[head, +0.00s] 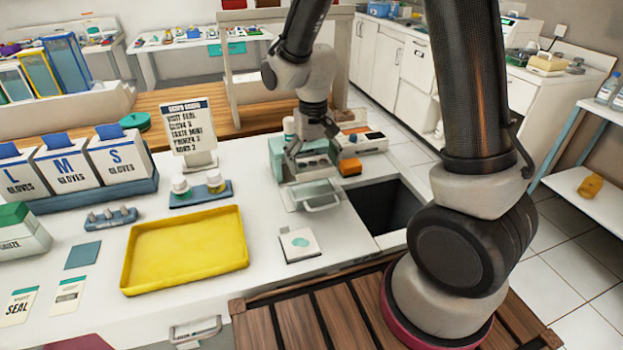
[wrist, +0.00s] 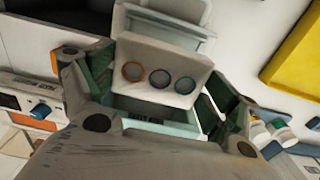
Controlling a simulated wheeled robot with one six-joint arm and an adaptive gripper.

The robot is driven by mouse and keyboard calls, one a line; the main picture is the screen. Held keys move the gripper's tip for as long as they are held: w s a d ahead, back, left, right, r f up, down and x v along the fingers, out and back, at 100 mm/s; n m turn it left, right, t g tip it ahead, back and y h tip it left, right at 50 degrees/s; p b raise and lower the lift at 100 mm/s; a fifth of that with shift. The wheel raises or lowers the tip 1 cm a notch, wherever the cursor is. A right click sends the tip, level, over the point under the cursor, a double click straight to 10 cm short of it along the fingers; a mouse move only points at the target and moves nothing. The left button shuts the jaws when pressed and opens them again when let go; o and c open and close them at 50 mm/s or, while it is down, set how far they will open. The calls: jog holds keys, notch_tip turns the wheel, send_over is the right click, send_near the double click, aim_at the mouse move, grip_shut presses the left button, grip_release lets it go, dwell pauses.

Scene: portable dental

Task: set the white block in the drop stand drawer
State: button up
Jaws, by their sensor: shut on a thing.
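The white block (wrist: 160,76), with three round wells ringed orange, dark and teal, sits between my gripper's green-padded fingers (wrist: 158,85) in the wrist view. My gripper (head: 312,150) is shut on it. In the head view the block (head: 314,165) is partly hidden by the fingers, close over the drop stand. The drop stand (head: 277,156) is a teal and white box on the counter. Its drawer (head: 322,204) is pulled out toward the front; it also shows at the top of the wrist view (wrist: 165,18). I cannot tell whether the block touches the stand.
A white device with an orange part (head: 360,141) stands right of the stand. A dark opening (head: 385,207) lies in the counter at right. A blue bottle rack (head: 201,196), sign (head: 188,128) and yellow tray (head: 185,252) are at left. A small pad (head: 299,244) lies in front.

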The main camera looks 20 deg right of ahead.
aim_at(313, 190)
jog(key=shift+f, duration=2.8)
jog(key=o, duration=0.9)
jog(key=shift+f, duration=0.15)
jog(key=shift+o, duration=0.2)
notch_tip(313, 190, up, 13)
jog(key=shift+f, duration=0.2)
jog(key=s+d+r+t, duration=0.2)
jog(key=s+d+r, duration=0.5)
jog(key=s, duration=0.3)
jog(key=s+d+r+t, duration=0.2)
jog(key=s+d+r, duration=0.5)
jog(key=s, duration=0.3)
jog(key=shift+d, duration=0.4)
